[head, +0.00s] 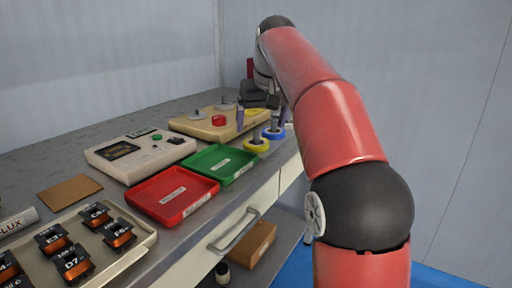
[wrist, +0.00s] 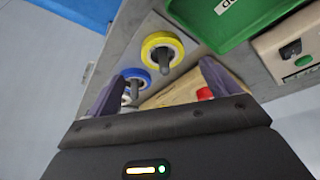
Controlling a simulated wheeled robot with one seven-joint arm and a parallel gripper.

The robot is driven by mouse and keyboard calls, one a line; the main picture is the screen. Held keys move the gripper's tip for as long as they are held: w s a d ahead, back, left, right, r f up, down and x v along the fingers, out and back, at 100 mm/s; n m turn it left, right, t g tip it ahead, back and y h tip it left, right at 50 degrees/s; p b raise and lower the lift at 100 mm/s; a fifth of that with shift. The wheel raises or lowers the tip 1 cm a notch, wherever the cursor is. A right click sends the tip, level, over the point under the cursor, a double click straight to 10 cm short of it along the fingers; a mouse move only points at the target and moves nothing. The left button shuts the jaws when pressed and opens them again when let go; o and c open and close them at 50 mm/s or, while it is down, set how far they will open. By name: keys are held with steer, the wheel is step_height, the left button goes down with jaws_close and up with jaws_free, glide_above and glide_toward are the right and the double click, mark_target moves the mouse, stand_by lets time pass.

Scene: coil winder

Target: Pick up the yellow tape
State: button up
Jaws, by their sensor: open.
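The yellow tape (head: 256,148) is a ring around an upright peg near the front edge of the bench, beside the green tray. In the wrist view the yellow tape (wrist: 147,48) shows whole, with a white core and a grey peg through it. My gripper (head: 262,122) is open and empty, pointing down. In the wrist view its purple fingers (wrist: 162,72) stand apart, and the yellow tape appears beyond the gap between their tips. I see no contact with the tape.
A green tray (head: 219,164) and red tray (head: 172,195) lie alongside. A beige board with a red button (head: 219,120) is behind.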

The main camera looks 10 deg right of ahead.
mark_target(257, 136)
steer(key=x, duration=0.3)
steer(key=b+x, duration=0.1)
steer(key=x, duration=0.2)
steer(key=shift+w+a, duration=0.15)
steer(key=shift+a, duration=0.1)
steer(key=shift+r, duration=0.1)
steer(key=c, duration=1.1)
